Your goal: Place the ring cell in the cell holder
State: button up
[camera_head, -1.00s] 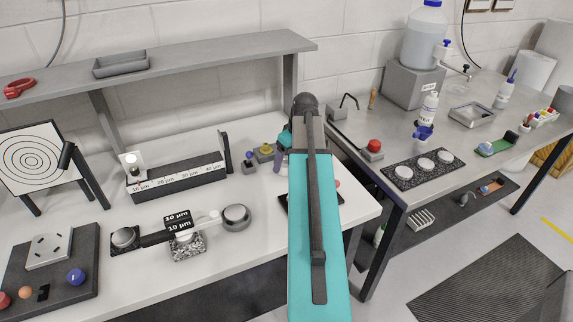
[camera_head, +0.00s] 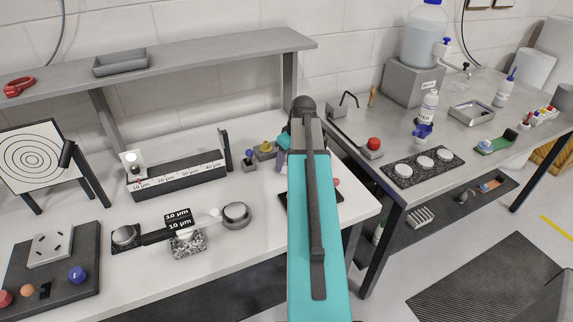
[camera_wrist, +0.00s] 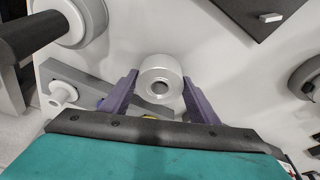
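A silver ring-shaped cylinder with a round hole (camera_wrist: 160,82), which looks like the ring cell, is in the middle of the wrist view. My gripper (camera_wrist: 161,76) has its two purple fingers spread, one on each side of it. A narrow gap seems to show between each fingertip and the ring, so I see no grip on it. In the head view my teal arm hides the ring and most of my gripper. I cannot tell for sure which thing is the cell holder.
A grey bar (camera_wrist: 95,85) with a white round piece lies left of the fingers. A big silver cylinder (camera_wrist: 75,22) stands at upper left. A dark plate (camera_wrist: 245,15) is at upper right. In the head view a scale block (camera_head: 178,178) and a silver cup (camera_head: 236,214) stand left of my arm.

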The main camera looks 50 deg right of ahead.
jog(key=c, duration=0.7)
jog(key=shift+r, duration=0.2)
jog(key=shift+r+b, duration=0.8)
jog(key=shift+r, duration=0.8)
jog(key=s+a+b, duration=0.1)
jog(key=s+a, duration=0.1)
jog(key=s, duration=0.1)
jog(key=s+a+b, duration=0.1)
jog(key=s+a, duration=0.2)
jog(key=s+a+b, duration=0.2)
jog(key=s+a, duration=0.1)
jog(key=s, duration=0.1)
jog(key=shift+a+r, duration=0.25)
jog(key=shift+r, duration=0.15)
jog(key=shift+s+a+b, duration=0.15)
jog(key=shift+s+b, duration=0.1)
jog(key=shift+b, duration=0.65)
jog(key=shift+s+a+b, duration=0.15)
jog(key=shift+b, duration=0.6)
jog(key=shift+s+a+b, duration=0.2)
jog(key=shift+b, duration=0.65)
jog(key=shift+s+a+r+b, duration=0.25)
jog(key=shift+s+a+b, duration=0.15)
jog(key=shift+b, duration=0.85)
jog(key=shift+s, duration=0.1)
